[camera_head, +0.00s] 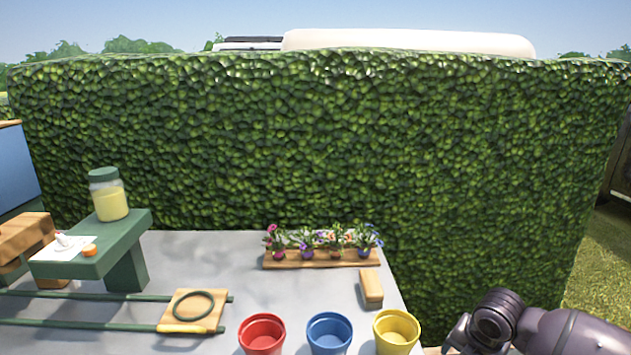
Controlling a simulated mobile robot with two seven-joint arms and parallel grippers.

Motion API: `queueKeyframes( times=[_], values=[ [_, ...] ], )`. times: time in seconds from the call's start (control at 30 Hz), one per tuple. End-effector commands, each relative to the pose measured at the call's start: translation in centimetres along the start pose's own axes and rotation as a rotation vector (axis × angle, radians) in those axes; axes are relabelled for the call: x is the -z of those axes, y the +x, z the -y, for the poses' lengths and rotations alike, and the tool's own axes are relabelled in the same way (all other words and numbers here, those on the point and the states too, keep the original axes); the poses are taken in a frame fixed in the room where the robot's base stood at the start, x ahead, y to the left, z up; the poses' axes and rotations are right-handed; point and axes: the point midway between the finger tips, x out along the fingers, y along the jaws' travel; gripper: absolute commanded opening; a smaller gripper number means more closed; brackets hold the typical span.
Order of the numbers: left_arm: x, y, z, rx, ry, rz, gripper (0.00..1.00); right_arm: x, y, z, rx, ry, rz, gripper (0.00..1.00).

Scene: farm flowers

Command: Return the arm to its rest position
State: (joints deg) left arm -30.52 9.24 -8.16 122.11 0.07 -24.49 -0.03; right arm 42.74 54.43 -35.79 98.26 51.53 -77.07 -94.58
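My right arm (570,330) comes in at the lower right corner, beside the right end of the table (205,250). Only its dark purple-grey links and a rounded joint show clearly. The fingers of my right gripper cannot be made out at the bottom edge. No object is seen held by it. My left arm and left gripper are not in view.
Red (262,335), blue (329,332) and yellow (396,332) pots stand at the front. A wooden tray (320,259) holds several potted flowers behind them. A wooden block (371,287) lies nearby. A green stand (125,240) bears a jar (109,195). A hedge (320,150) stands behind.

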Motion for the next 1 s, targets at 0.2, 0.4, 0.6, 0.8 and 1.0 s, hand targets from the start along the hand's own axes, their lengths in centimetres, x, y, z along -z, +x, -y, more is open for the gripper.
queueKeyframes(
  times=[0.2,0.4,0.6,0.8,1.0],
  values=[
    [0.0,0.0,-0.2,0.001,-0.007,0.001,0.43,2.0,3.7,6.2,-0.082,0.297,0.049,0.74],
    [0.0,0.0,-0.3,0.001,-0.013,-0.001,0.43,3.8,5.5,11.6,-0.171,0.554,0.087,0.74],
    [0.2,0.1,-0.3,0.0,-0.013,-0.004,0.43,5.9,6.0,17.1,-0.263,0.791,0.11,0.74],
    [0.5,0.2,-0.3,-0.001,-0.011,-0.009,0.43,8.2,5.3,22.4,-0.361,1.004,0.115,0.74],
    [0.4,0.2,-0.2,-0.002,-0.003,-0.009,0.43,10.6,3.6,27.0,-0.452,1.182,0.096,0.74]
  ],
)
